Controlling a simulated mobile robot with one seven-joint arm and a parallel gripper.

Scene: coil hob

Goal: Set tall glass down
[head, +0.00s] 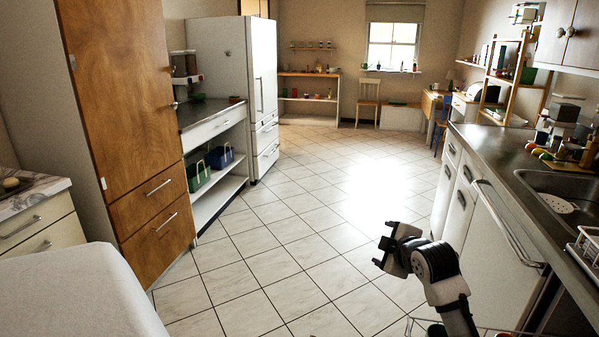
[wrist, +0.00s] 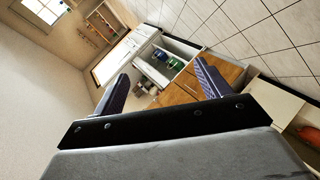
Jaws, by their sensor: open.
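My gripper (head: 380,254) is open and empty, held above the tiled floor left of the right-hand counter in the head view. Its fingers point left, away from that counter. In the wrist view the two dark ridged fingers (wrist: 163,82) stand wide apart with nothing between them but the distant room. I cannot make out a tall glass in either view. Small items on the far shelves are too small to identify.
The right counter (head: 501,155) has a sink (head: 560,187), a dish rack (head: 588,245) and several small items. On the left are a wooden cabinet (head: 125,110), a low shelf unit (head: 213,126) with baskets, and a white fridge (head: 222,60). The tiled floor (head: 290,230) between is clear.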

